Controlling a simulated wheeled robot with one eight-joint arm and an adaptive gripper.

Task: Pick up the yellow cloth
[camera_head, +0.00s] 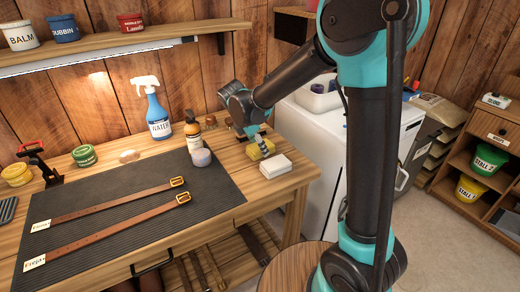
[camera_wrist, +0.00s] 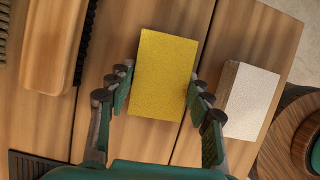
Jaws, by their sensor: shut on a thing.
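The yellow cloth (camera_head: 262,150) is a flat-topped rectangular block near the right end of the wooden workbench, just behind a white block. In the wrist view the yellow cloth (camera_wrist: 164,62) lies between the two fingers, which touch or nearly touch its long sides. My gripper (camera_wrist: 161,88) is shut on the cloth; in the head view my gripper (camera_head: 260,140) reaches down over it from behind. Whether the cloth is lifted off the bench I cannot tell. Its lower faces are hidden.
The white block (camera_head: 275,166) stands close beside the cloth and shows at right in the wrist view (camera_wrist: 250,98). A wooden-backed brush (camera_wrist: 56,42) lies to the left there. Bottles and a jar (camera_head: 200,157) stand left of my gripper. Two leather straps (camera_head: 110,210) lie on the dark mat.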

